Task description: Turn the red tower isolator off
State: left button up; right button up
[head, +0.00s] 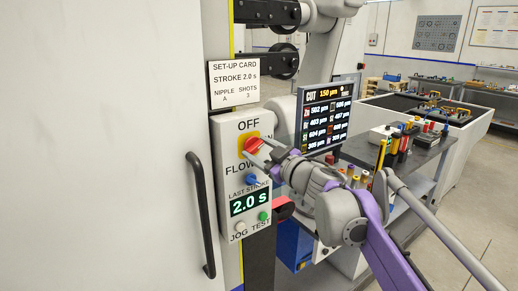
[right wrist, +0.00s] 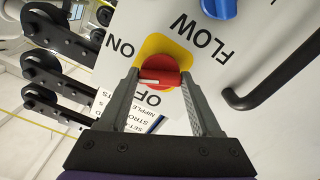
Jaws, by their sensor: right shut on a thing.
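The red tower isolator is a red rotary knob (head: 251,145) on a yellow plate, on a pale control panel (head: 226,133). OFF is printed above it and ON to its right, partly hidden by my gripper. My right gripper (head: 257,150) reaches in from the right and is shut on the knob. In the right wrist view, the red knob (right wrist: 158,68) sits between the two grey fingers, with the panel upside down. A white mark on the knob lies towards the ON and OFF side; I cannot tell exactly which word it points to. My left gripper is not in view.
A black door handle (head: 201,215) stands left. A set-up card (head: 234,83) hangs above. A CUT screen (head: 328,118) stands behind my right arm.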

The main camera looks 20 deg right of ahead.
jog(key=n+p, duration=0.1)
jog(key=n, duration=0.5)
jog(key=shift+n, duration=0.3)
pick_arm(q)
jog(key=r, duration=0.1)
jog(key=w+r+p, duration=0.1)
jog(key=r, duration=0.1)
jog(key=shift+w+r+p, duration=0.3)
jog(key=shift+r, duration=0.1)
pick_arm(e)
jog(key=n, duration=0.6)
jog(key=o, duration=1.4)
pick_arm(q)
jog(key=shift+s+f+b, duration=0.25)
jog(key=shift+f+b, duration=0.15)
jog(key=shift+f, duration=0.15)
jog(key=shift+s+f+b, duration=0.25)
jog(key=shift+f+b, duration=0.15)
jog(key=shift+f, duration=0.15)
pick_arm(e)
jog(key=shift+v, duration=5.45)
